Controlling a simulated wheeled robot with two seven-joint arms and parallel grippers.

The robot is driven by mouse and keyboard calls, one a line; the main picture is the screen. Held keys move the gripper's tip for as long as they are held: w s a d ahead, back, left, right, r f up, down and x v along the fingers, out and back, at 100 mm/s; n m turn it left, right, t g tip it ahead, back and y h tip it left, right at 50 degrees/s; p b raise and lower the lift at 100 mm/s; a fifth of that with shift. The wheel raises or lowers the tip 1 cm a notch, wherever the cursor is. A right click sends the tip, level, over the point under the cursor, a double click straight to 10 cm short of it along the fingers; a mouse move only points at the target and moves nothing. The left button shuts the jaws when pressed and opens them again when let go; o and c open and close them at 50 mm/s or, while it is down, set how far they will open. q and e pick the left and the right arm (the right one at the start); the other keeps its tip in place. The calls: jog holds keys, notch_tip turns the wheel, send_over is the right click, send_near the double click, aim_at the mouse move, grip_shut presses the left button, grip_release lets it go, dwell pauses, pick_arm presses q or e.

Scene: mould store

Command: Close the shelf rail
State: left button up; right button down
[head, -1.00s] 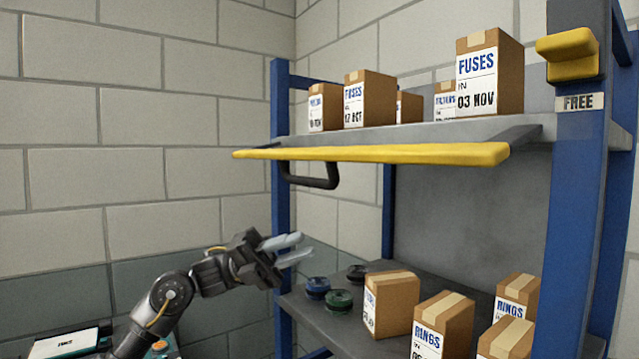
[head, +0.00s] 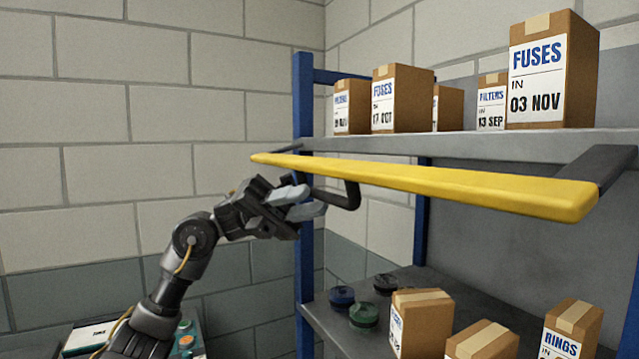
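The shelf rail (head: 430,183) is a long yellow bar in front of the upper shelf. It stands out from the shelf edge on dark arms, with a clear gap at its right end. A black handle (head: 354,197) hangs under its left part. My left gripper (head: 316,198) is just below the rail's left part, at the left end of the handle. Its two grey fingers look apart, with the handle's bar running to their tips. The handle's left end is hidden by the fingers, and I cannot tell whether they touch it. My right gripper is out of view.
Boxes such as the large fuses box (head: 551,75) stand on the upper shelf (head: 460,146). The lower shelf (head: 335,320) holds more boxes and several dark round pieces, including a green one (head: 364,314). A blue post (head: 304,250) stands behind my gripper.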

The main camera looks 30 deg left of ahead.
aim_at(317, 191)
pick_arm(q)
jog(key=p+x, duration=0.1)
jog(key=x, duration=0.1)
jog(key=shift+s+d+r, duration=0.2)
jog(key=shift+s, duration=0.05)
jog(key=shift+d, duration=0.55)
jog(key=shift+s, duration=0.1)
grip_shut()
